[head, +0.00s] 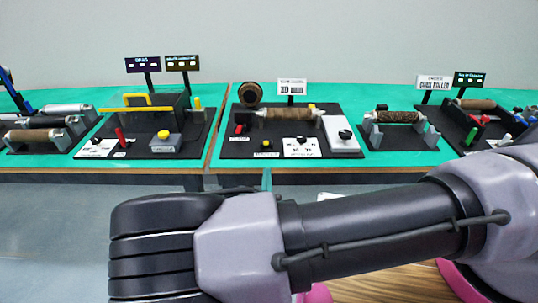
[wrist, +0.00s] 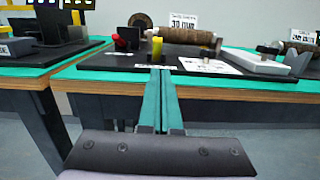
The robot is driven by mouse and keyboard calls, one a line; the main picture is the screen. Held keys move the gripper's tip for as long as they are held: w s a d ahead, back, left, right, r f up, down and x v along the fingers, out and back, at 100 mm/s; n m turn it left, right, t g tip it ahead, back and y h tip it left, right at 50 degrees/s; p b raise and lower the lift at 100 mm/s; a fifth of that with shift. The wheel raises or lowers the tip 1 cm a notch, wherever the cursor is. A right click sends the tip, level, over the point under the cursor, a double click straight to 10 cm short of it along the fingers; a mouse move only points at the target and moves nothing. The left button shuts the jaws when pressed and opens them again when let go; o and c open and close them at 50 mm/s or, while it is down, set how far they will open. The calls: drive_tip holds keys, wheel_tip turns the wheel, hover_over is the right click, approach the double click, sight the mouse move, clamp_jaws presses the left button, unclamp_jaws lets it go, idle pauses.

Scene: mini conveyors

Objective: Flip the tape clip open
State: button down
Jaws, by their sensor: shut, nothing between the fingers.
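No part is clearly readable as the tape clip. The middle station's black base (head: 270,148) carries a brown roll like a tape reel (head: 250,94), a small red part (head: 239,128) and a brown roller (head: 290,113). The wrist view also shows the reel (wrist: 140,20), the red part (wrist: 127,38), the roller (wrist: 190,35) and a yellow post (wrist: 157,48). My gripper (wrist: 160,74) points at this station's front, its two teal fingers together and empty.
A left station has a yellow-barred dark box (head: 155,108) and yellow button (head: 163,135). A grey block with black knob (head: 342,137) stands at the middle station's right. Another roller stand (head: 400,130) is further right. The green tabletop (head: 222,125) has a wooden front edge.

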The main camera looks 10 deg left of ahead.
sight(266, 162)
drive_tip(key=shift+s+a+f+n+y, duration=0.15)
drive_tip(key=shift+n+y, duration=0.15)
drive_tip(key=x, duration=1)
idle(0.4)
